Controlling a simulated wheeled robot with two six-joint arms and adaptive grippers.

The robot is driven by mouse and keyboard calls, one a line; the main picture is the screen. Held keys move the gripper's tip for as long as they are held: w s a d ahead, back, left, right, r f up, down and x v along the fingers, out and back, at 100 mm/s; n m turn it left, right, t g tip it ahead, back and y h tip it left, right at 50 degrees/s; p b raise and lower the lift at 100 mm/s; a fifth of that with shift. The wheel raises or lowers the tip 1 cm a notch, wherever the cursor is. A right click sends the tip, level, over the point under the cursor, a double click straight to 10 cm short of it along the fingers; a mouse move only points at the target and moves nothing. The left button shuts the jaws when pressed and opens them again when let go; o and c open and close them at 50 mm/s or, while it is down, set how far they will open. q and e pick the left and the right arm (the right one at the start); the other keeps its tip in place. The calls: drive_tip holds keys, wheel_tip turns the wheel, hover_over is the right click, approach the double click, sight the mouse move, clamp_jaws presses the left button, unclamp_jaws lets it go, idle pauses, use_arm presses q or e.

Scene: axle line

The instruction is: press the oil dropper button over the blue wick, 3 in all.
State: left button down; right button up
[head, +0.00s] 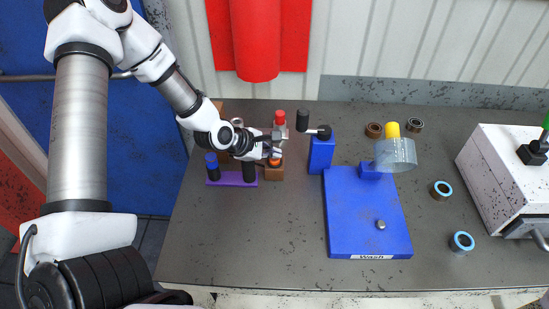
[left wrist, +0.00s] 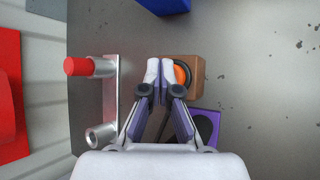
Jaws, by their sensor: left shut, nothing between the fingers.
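My left gripper (head: 272,152) is shut and empty. In the left wrist view its closed fingertips (left wrist: 160,70) appear at the left edge of an orange round piece (left wrist: 179,74) ringed in black on a brown block (left wrist: 195,72). I cannot tell whether they touch it. The orange piece also shows in the head view (head: 275,161), just below the fingers. A purple base (head: 232,183) beside it carries a blue-topped post (head: 211,160) and a black post (head: 249,172). I cannot tell which parts are the dropper button and the blue wick. My right gripper is not in view.
A red-capped silver fixture (head: 280,118) stands behind the gripper. A blue stand (head: 321,154) with a black knob and a blue wash board (head: 350,225) lie to the right. Several rings and a white machine (head: 510,170) are farther right. The table's front left is clear.

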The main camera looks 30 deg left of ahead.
use_arm(q)
drive_tip(key=shift+f, duration=0.25)
drive_tip(key=shift+r, duration=0.1)
idle(0.4)
drive_tip(key=shift+r+p, duration=0.4)
drive_tip(key=shift+r, duration=0.45)
wheel_tip(320, 180, up, 5)
drive_tip(key=p, duration=0.3)
drive_tip(key=shift+r+p, duration=0.1)
drive_tip(key=shift+p, duration=0.25)
idle(1.4)
